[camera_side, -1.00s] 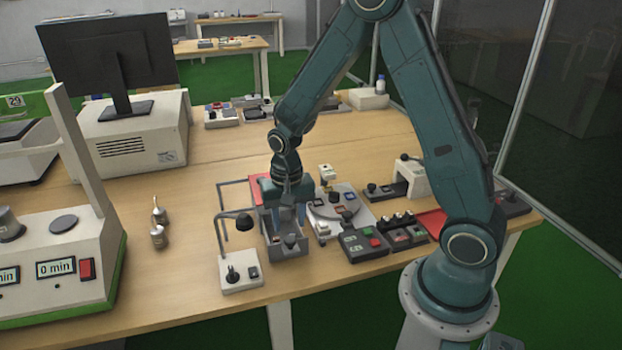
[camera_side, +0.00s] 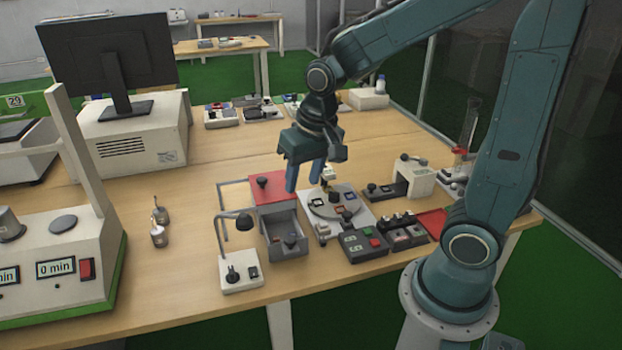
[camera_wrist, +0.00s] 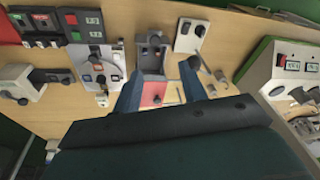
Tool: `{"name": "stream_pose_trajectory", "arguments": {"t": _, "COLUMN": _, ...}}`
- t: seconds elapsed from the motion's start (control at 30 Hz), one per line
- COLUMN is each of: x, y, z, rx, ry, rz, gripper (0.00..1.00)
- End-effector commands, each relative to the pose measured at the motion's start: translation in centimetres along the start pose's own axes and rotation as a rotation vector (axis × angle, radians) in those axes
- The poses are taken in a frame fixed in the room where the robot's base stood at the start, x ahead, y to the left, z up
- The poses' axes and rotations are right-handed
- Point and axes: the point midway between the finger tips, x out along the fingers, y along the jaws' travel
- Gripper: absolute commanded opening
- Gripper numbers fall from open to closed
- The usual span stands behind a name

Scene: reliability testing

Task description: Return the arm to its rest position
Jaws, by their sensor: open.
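In the wrist view the fingers of my gripper (camera_wrist: 162,90) spread on either side of the red top (camera_wrist: 152,92). The drawer (camera_side: 290,248) of the box stands pulled out toward the front, with a small dark object inside. My arm is bent and raised.
Button boxes (camera_side: 362,246) and a grey-white arch fixture (camera_side: 412,180) stand to the right. Two small metal weights (camera_side: 158,237), a monitor (camera_side: 108,55) and a timer machine (camera_side: 60,265) are at left. The table's middle back is fairly clear.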

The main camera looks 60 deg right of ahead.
Motion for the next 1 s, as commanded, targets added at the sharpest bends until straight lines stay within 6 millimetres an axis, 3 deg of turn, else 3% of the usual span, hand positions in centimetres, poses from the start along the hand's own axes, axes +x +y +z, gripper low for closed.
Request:
{"name": "stream_pose_trajectory", "arguments": {"t": 0.2, "x": -3.9, "y": 0.2, "z": 2.1, "rx": -0.107, "ry": 0.069, "rz": -0.028, "gripper": 0.42}}
{"name": "stream_pose_trajectory", "arguments": {"t": 0.5, "x": -8.0, "y": 1.1, "z": 5.6, "rx": -0.251, "ry": 0.157, "rz": -0.055, "gripper": 0.42}}
{"name": "stream_pose_trajectory", "arguments": {"t": 0.8, "x": -10.6, "y": 2.1, "z": 9.1, "rx": -0.382, "ry": 0.238, "rz": -0.072, "gripper": 0.42}}
{"name": "stream_pose_trajectory", "arguments": {"t": 1.0, "x": -11.2, "y": 2.5, "z": 10.3, "rx": -0.424, "ry": 0.264, "rz": -0.075, "gripper": 0.42}}
